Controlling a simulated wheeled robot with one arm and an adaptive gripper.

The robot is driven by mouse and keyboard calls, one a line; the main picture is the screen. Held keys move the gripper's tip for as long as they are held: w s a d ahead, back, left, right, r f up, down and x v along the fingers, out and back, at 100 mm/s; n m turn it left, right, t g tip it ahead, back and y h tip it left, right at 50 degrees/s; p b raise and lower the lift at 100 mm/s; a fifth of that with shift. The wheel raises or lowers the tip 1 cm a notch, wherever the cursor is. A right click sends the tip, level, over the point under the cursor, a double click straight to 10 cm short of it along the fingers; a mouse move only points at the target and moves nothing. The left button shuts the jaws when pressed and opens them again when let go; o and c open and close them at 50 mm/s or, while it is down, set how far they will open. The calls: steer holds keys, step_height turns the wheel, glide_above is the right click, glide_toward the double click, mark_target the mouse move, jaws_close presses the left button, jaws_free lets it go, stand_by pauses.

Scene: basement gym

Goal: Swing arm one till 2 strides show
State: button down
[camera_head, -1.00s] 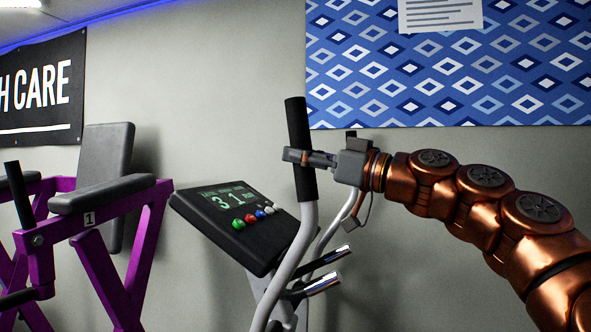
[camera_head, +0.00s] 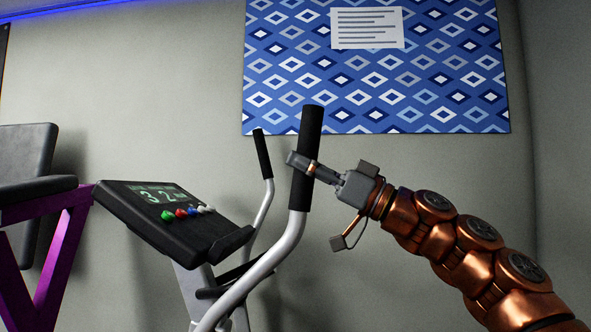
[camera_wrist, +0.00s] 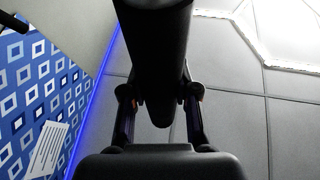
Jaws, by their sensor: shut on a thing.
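The elliptical machine has two swing arms with black grips. My gripper (camera_head: 303,164) is shut around the black grip of the nearer swing arm (camera_head: 306,135), below its top end. In the wrist view the dark grip (camera_wrist: 155,45) runs between my two fingers (camera_wrist: 158,108). The farther swing arm (camera_head: 263,155) stands to the left of the nearer one, untouched. The console (camera_head: 172,232) has a lit display (camera_head: 158,195) that reads a 3 and a 2, with small characters I cannot read. Which digit counts strides is not clear from the picture.
A purple-framed bench with dark padding (camera_head: 30,190) stands at the left. Colored buttons (camera_head: 188,211) sit under the display. A blue diamond-pattern panel (camera_head: 400,95) with a white notice (camera_head: 367,28) hangs on the wall behind.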

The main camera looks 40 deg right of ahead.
mark_target(320, 113)
steer(key=c, duration=0.8)
jaws_free()
steer(key=shift+c, duration=0.2)
step_height(320, 113, up, 7)
steer(key=shift+r, duration=0.2)
steer(key=shift+d+r, duration=0.1)
steer(key=shift+r, duration=1.15)
steer(key=shift+s+r, duration=0.1)
